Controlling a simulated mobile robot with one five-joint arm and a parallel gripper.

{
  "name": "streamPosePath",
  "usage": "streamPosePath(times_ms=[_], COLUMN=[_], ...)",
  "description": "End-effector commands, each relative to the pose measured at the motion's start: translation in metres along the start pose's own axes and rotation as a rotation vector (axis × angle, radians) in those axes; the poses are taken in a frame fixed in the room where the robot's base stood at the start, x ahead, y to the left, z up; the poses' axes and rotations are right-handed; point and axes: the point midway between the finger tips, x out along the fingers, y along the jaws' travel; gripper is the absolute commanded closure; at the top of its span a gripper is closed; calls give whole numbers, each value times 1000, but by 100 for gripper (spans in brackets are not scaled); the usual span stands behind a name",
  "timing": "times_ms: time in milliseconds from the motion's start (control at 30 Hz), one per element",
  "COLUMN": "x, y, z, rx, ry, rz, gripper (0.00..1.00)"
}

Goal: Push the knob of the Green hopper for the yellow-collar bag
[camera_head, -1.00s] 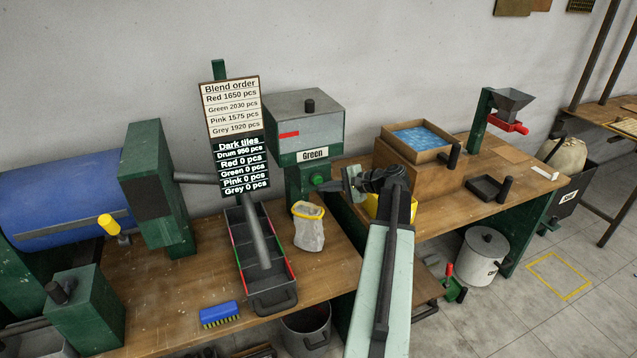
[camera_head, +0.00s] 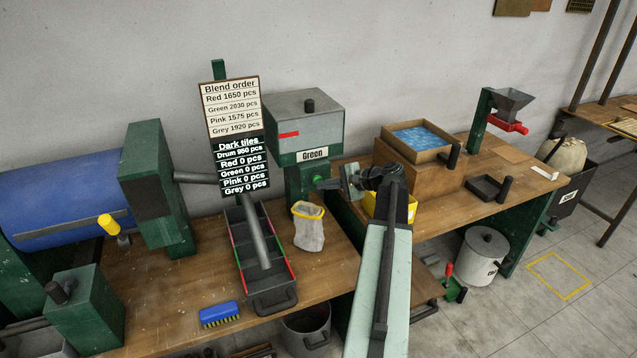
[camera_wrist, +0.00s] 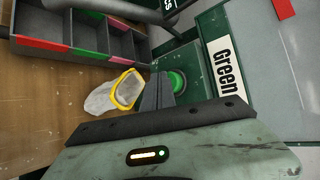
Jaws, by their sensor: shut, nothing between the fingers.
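The Green hopper (camera_head: 305,125) is a grey box on a green stand, with a "Green" label that also shows in the wrist view (camera_wrist: 225,67). Its round green knob (camera_head: 317,181) is on the stand below the label and shows beside my fingertips in the wrist view (camera_wrist: 178,81). My gripper (camera_head: 328,184) is shut and empty, its tips at the knob and partly covering it; I cannot tell whether they touch. The pale bag with a yellow collar (camera_head: 309,232) stands on the bench below the hopper; in the wrist view it is left of my fingers (camera_wrist: 103,97).
A divided tray (camera_head: 272,297) lies left of the bag under a chute. The order board (camera_head: 231,108) stands left of the hopper. A yellow box (camera_head: 378,207) is close behind my gripper. A blue brush (camera_head: 219,314) lies at the bench front.

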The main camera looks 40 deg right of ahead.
Motion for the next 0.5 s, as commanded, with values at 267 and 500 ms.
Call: streamPosePath(times_ms=[267,500], x=[3,5], y=[-2,-3], z=[-2,-3], rx=[0,0], ry=[0,0], rz=[0,0], gripper=[100,100])
